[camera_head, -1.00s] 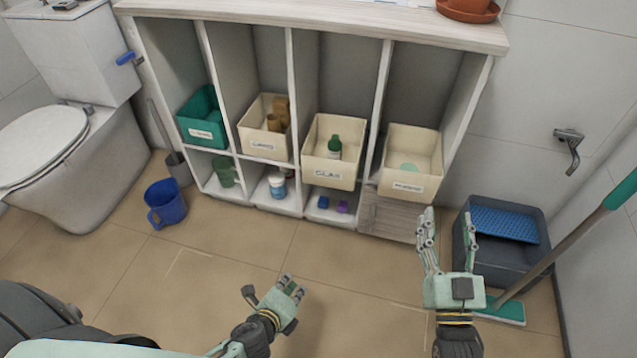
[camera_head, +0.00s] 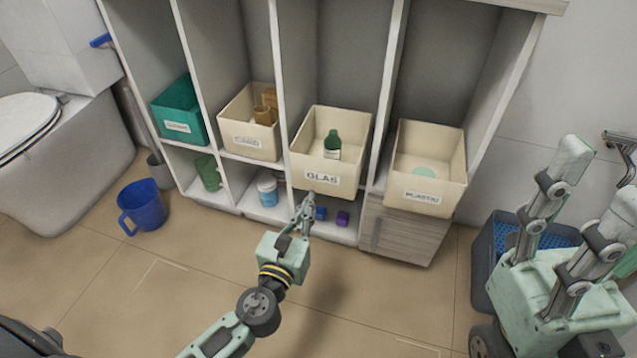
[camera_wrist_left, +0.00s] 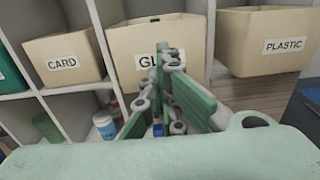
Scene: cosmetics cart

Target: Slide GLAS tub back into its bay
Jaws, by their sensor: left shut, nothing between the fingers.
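The GLAS tub (camera_head: 324,181) is a cream open box with a green bottle (camera_head: 332,144) inside. It sits in the third bay from the left and its front sticks out past the shelf edge. My left gripper (camera_head: 305,199) is shut and empty, just below and in front of the tub's front wall. In the left wrist view the shut fingers (camera_wrist_left: 172,62) overlap the tub's front (camera_wrist_left: 128,57) and cover part of its label; I cannot tell whether they touch. My right gripper (camera_head: 590,205) is open and empty, at the right in front of the wall.
The CARD tub (camera_head: 248,143) is to the left and the PLASTIC tub (camera_head: 426,196) to the right, also sticking out. A dark crate (camera_head: 484,265) is behind my right gripper. The floor before the cabinet is open.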

